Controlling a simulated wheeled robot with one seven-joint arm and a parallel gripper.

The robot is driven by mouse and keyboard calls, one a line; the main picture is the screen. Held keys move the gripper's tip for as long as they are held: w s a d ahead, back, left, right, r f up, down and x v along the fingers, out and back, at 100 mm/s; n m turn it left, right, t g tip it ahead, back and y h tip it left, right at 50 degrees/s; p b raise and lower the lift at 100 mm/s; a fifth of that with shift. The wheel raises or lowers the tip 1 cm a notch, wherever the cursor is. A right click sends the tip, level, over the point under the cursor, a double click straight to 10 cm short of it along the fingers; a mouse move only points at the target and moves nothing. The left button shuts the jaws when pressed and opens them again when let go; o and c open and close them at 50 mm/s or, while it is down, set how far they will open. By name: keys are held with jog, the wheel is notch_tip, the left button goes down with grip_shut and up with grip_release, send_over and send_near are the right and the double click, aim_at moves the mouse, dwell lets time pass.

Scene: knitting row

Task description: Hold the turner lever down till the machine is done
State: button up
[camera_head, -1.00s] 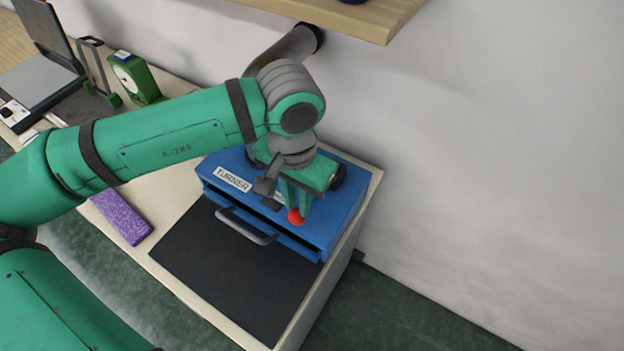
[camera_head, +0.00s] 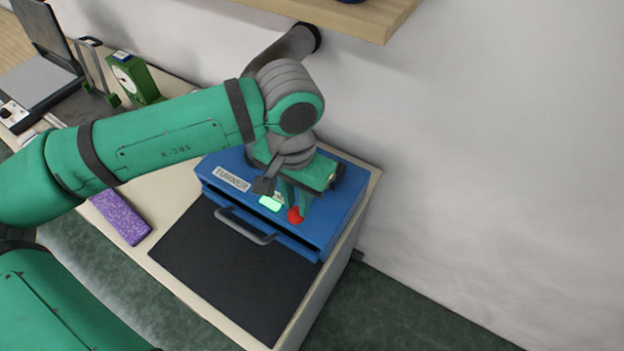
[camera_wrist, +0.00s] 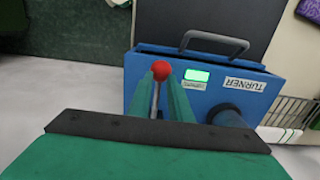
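The turner is a blue box (camera_head: 345,205) with a TURNER label, and it also shows in the wrist view (camera_wrist: 140,85). Its lever ends in a red knob (camera_head: 295,215), also seen in the wrist view (camera_wrist: 161,70). My gripper (camera_head: 298,207) reaches down over the box front, its green fingers on either side of the knob. In the wrist view the fingertips (camera_wrist: 160,80) close against the knob, with the lever's thin stem between them. A small display (camera_head: 270,203) beside the lever glows bright green; it glows in the wrist view too (camera_wrist: 196,76).
A grey handle (camera_head: 246,227) sticks out of the box front over a black mat (camera_head: 235,275). A purple block (camera_head: 121,217) lies to the left. A green dial device (camera_head: 135,77) stands farther back. A wooden shelf (camera_head: 345,15) overhangs above.

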jog(key=shift+a, duration=0.1)
dwell(0.3)
notch_tip(320, 180, up, 13)
dwell(1.5)
jog(key=shift+w, duration=0.1)
dwell(0.4)
